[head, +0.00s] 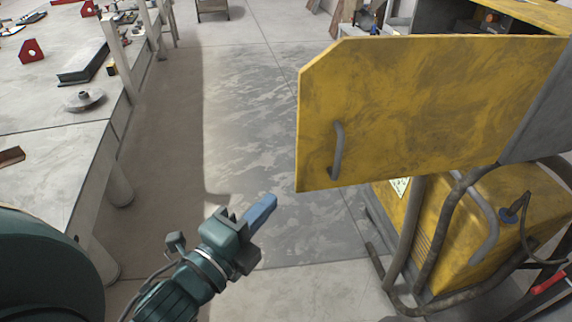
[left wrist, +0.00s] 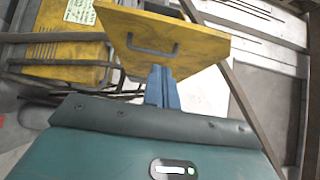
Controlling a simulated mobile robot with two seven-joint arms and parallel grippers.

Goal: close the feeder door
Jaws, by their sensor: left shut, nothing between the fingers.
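The feeder door (head: 420,110) is a worn yellow panel with a grey bar handle (head: 337,150) near its left edge. It stands swung open from the yellow feeder machine (head: 475,235) at the right of the head view. My left gripper (head: 262,212) is shut and empty, below and left of the door, apart from it. In the left wrist view the blue fingers (left wrist: 162,88) are together, pointing toward the door (left wrist: 190,45), with its handle (left wrist: 152,46) just beyond the fingertips. My right gripper is not in view.
A grey worktable (head: 50,150) with tools and metal parts stands at the left. A bent grey tube frame (head: 405,260) surrounds the machine's lower front. Open floor (head: 245,115) lies between the table and the door.

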